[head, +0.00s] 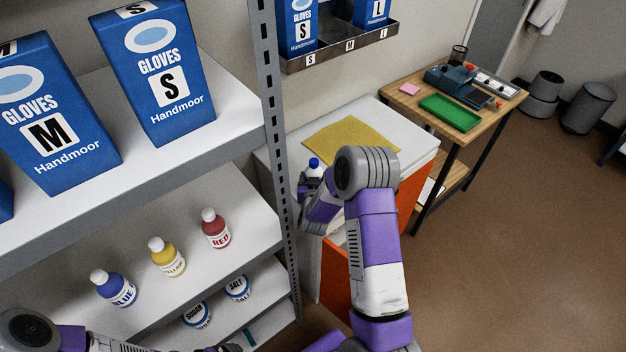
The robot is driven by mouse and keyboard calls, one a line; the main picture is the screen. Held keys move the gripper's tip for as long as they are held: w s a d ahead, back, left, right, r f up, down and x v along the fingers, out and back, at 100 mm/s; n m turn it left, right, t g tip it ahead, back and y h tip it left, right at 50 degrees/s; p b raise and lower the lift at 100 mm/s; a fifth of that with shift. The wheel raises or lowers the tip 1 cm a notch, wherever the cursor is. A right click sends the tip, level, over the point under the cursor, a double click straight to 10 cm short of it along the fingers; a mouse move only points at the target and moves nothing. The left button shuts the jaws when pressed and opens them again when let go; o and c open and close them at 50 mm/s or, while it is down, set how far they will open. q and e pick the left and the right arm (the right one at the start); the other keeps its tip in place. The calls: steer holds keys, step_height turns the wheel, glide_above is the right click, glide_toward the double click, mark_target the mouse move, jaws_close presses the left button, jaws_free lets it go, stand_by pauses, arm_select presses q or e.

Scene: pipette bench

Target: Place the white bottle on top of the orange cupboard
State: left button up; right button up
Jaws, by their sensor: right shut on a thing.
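The white bottle (314,169) with a blue cap is over the near left part of the orange cupboard's top, behind my right wrist. My right gripper (307,186) is shut on it; the fingers are mostly hidden by my arm. I cannot tell whether the bottle's base touches the top. The orange cupboard (410,192) has a white top and orange front, partly covered by my right arm. My left arm lies at the bottom left, with only a dark part of the left gripper (230,348) at the bottom edge.
A yellow cloth (350,141) lies on the cupboard top. A grey shelf rack (250,120) stands close on the left, with glove boxes (160,75) and blue, yellow and red bottles (215,230). A wooden table (400,88) with a green tray (450,112) stands behind right.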

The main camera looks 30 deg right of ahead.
steer(key=shift+f+b, duration=0.15)
steer(key=shift+b, duration=0.15)
steer(key=o, duration=1.4)
steer(key=shift+c, duration=0.2)
steer(key=shift+r+p, duration=0.3)
steer(key=shift+p, duration=0.15)
steer(key=v, duration=1.2)
steer(key=shift+p, duration=0.3)
steer(key=shift+f, duration=0.1)
